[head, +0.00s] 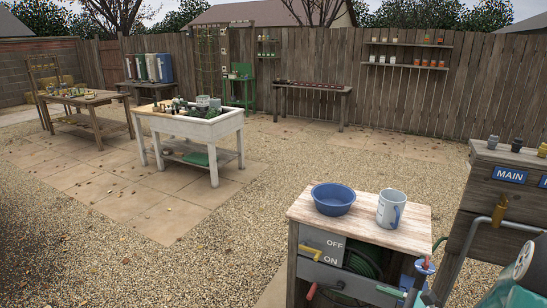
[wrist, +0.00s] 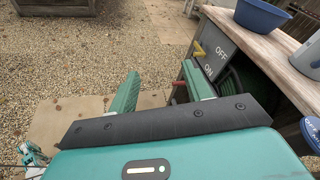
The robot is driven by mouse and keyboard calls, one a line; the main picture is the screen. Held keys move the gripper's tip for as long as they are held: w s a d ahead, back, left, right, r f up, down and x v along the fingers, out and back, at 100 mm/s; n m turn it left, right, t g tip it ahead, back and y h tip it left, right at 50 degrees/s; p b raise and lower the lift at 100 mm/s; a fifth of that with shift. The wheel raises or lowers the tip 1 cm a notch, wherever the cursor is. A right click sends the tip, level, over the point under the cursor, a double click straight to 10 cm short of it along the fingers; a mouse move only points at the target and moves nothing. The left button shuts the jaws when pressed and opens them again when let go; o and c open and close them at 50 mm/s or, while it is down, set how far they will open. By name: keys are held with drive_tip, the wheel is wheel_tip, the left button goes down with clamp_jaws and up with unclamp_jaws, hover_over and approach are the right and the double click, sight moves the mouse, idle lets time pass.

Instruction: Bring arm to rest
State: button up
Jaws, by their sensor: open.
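My gripper (wrist: 160,71) shows in the wrist view with its two green fingers apart and nothing between them. It hangs over gravel and paving, to the left of a wooden cabinet (wrist: 249,35). The right finger appears close to the cabinet's front in the picture; I cannot tell the gap. In the head view a teal part of my arm is cut off at the bottom right corner, and I cannot make out the fingers there.
The cabinet top (head: 362,219) bears a blue bowl (head: 333,198) and a pale mug (head: 391,209). An OFF/ON panel (head: 321,244) with a yellow lever (head: 311,254) is on its front. A MAIN-labelled wooden stand (head: 492,205) is at right. Gravel (head: 250,240) lies open at left.

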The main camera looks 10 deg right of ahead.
drive_tip(key=s+a+r+n+g+h, duration=0.1)
drive_tip(key=s+a+r+n+g, duration=0.3)
drive_tip(key=a+n, duration=0.3)
drive_tip(key=s+a+r+n+g+h, duration=0.1)
drive_tip(key=s+a+r+n+g, duration=0.35)
drive_tip(key=a, duration=0.45)
drive_tip(key=s+a+r+n+t+h, duration=0.1)
drive_tip(key=s+r+n+h, duration=0.5)
drive_tip(key=n, duration=0.6)
drive_tip(key=shift+s+a+r+t+h, duration=0.2)
drive_tip(key=shift+a+r+t+h, duration=0.15)
drive_tip(key=shift+r+t+h, duration=0.5)
drive_tip(key=shift+d+r, duration=0.1)
drive_tip(key=shift+d, duration=0.05)
